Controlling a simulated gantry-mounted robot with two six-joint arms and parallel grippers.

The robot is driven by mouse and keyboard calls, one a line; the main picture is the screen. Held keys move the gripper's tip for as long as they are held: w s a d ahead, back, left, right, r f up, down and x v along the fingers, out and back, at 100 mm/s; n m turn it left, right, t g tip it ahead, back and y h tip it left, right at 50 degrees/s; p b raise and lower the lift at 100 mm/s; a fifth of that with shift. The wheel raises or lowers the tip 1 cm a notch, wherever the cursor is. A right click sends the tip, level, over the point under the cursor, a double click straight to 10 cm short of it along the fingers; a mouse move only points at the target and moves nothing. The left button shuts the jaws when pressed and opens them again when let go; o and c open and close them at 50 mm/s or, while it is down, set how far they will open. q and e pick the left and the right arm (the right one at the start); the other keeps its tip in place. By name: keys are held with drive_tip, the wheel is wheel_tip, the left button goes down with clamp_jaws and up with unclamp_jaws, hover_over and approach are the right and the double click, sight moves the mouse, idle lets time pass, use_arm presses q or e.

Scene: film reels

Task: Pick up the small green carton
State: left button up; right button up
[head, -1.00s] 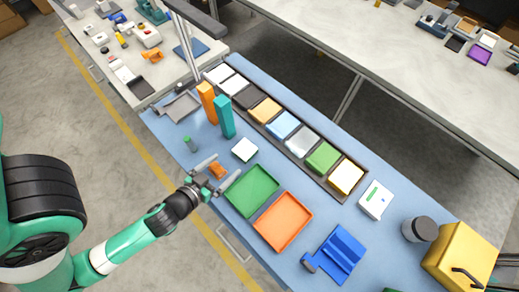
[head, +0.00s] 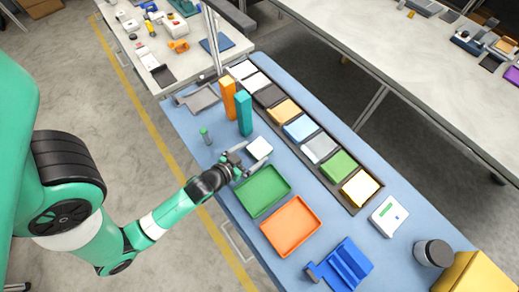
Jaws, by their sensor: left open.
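A green box (head: 339,167) sits in the row of coloured boxes in a long dark tray. Other green things are a shallow green tray (head: 288,187) and a small green-topped cylinder (head: 206,136). I cannot tell for certain which is the small green carton; the green box looks most like one. My left gripper (head: 252,157) is open, with nothing seen held, above the table at the green tray's far left corner. Its fingers point at a small white box (head: 260,147), beside or just over it; contact is unclear. My right gripper is not in view.
Tall orange (head: 228,98) and teal (head: 244,114) boxes stand behind the gripper. An orange tray (head: 291,226), a blue holder (head: 341,263), a white box with a green mark (head: 388,216) and a dark-lidded jar (head: 433,253) stand toward the right.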

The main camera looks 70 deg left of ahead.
sight(260, 150)
use_arm(q)
drive_tip(key=x, duration=0.3)
drive_tip(key=shift+r, duration=0.1)
drive_tip(key=shift+c, duration=0.2)
drive_tip(key=c, duration=1.1)
drive_tip(key=shift+r, duration=0.1)
